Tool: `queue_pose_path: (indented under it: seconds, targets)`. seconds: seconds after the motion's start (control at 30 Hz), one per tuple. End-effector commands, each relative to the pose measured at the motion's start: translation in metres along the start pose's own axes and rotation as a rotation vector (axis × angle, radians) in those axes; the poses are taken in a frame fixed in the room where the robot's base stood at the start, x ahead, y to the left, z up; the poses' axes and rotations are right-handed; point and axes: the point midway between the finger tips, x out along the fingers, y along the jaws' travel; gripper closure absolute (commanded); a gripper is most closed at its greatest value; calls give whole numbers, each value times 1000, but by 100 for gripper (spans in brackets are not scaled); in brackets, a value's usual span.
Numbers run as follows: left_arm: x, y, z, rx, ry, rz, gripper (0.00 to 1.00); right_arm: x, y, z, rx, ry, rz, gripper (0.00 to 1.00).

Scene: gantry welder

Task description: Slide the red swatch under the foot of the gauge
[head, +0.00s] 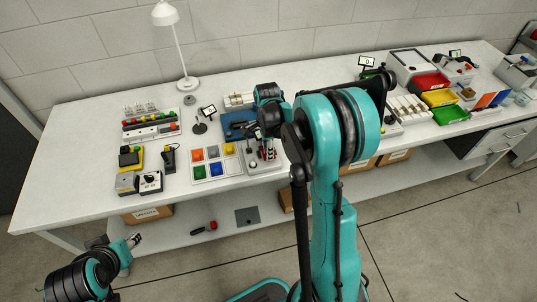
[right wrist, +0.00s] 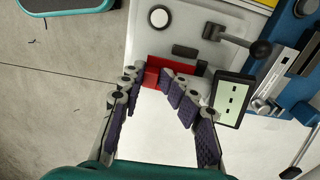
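The red swatch (right wrist: 158,66) shows in the right wrist view, with a small raised tab at its near left corner. My right gripper (right wrist: 152,80) has its fingertips on both sides of this tab and appears shut on it. The swatch lies flat over the pale base of the gauge (right wrist: 143,38). A dark oblong part (right wrist: 185,52) of the gauge is close to the swatch's far edge; I cannot tell whether any of the swatch is under the foot. In the head view my right gripper (head: 267,150) is over the gauge, partly hidden. My left gripper (head: 134,240) is low, off the table's front.
A white tray (head: 184,178) of coloured swatches is left of the gauge. A small display (right wrist: 234,98) and a lever knob (right wrist: 260,49) stand close right of my right fingers. A blue fixture (right wrist: 288,40) is beyond.

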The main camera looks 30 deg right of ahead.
Motion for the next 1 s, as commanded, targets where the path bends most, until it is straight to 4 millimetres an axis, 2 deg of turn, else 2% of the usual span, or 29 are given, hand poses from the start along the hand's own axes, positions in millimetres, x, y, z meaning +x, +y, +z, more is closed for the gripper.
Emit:
queue_pose_path:
  seconds: [0.3, 0.5, 0.67, 1.0]
  targets:
    - [0, 0, 0, 0, 0, 0, 60, -70, 6, 0, 0, -1, 3, 62]
    - [0, 0, 0, 0, 0, 0, 60, -99, 9, 0, 0, -1, 8, 62]
    - [0, 0, 0, 0, 0, 0, 60, -108, 10, 0, 0, -1, 10, 62]
    - [0, 0, 0, 0, 0, 0, 60, -108, 10, 0, 0, -1, 10, 62]
